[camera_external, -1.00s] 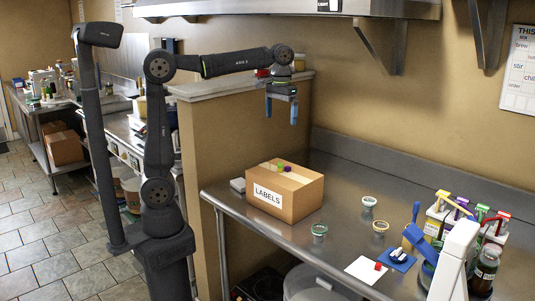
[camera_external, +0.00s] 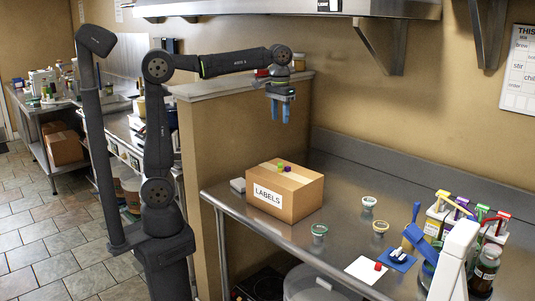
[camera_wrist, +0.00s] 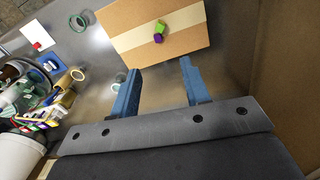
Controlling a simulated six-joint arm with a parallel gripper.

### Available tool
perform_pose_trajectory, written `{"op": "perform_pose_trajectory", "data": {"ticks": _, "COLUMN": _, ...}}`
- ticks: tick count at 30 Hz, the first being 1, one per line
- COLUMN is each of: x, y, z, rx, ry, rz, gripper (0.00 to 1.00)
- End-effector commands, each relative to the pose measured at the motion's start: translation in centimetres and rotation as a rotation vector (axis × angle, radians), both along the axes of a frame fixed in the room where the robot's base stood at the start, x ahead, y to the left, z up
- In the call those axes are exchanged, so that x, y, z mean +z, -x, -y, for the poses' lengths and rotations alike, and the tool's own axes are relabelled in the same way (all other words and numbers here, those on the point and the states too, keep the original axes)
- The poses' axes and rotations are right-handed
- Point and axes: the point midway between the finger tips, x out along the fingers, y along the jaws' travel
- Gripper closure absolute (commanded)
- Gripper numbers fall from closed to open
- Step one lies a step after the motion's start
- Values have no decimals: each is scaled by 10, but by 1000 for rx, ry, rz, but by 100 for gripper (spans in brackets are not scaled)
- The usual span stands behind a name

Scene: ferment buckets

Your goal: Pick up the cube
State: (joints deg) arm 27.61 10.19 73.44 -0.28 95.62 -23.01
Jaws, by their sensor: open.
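Several small cubes are in view. A red cube (camera_external: 378,266) sits on a white sheet of paper (camera_external: 360,271) on the steel table; it also shows at the upper left of the wrist view (camera_wrist: 37,45). A green cube (camera_wrist: 160,26) and a purple cube (camera_wrist: 157,38) are close together on top of the cardboard box (camera_wrist: 190,45) in the wrist view. My gripper (camera_external: 280,112) hangs high above the box, fingers pointing down, well clear of it. In the wrist view its two blue fingers (camera_wrist: 158,72) are apart with nothing between them.
The box, labelled LABELS (camera_external: 305,203), stands at the table's left part. Small cups (camera_external: 319,231) stand to its right. A partition wall (camera_external: 235,150) stands behind my gripper.

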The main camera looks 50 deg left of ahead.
Motion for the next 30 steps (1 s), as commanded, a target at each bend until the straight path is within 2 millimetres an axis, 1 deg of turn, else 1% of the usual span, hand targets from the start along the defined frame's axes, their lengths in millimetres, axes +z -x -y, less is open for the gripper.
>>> {"op": "perform_pose_trajectory", "data": {"ticks": 9, "x": -2, "y": 14, "z": -13, "rx": -495, "ry": 46, "rz": 89, "gripper": 57}}
{"op": "perform_pose_trajectory", "data": {"ticks": 13, "x": -3, "y": 18, "z": -16, "rx": -637, "ry": 50, "rz": 120, "gripper": 57}}
{"op": "perform_pose_trajectory", "data": {"ticks": 17, "x": -6, "y": 19, "z": -17, "rx": -699, "ry": 51, "rz": 132, "gripper": 57}}
{"op": "perform_pose_trajectory", "data": {"ticks": 20, "x": -18, "y": 18, "z": -16, "rx": -708, "ry": 51, "rz": 131, "gripper": 57}}
{"op": "perform_pose_trajectory", "data": {"ticks": 30, "x": -90, "y": 10, "z": -8, "rx": -705, "ry": 50, "rz": 129, "gripper": 57}}
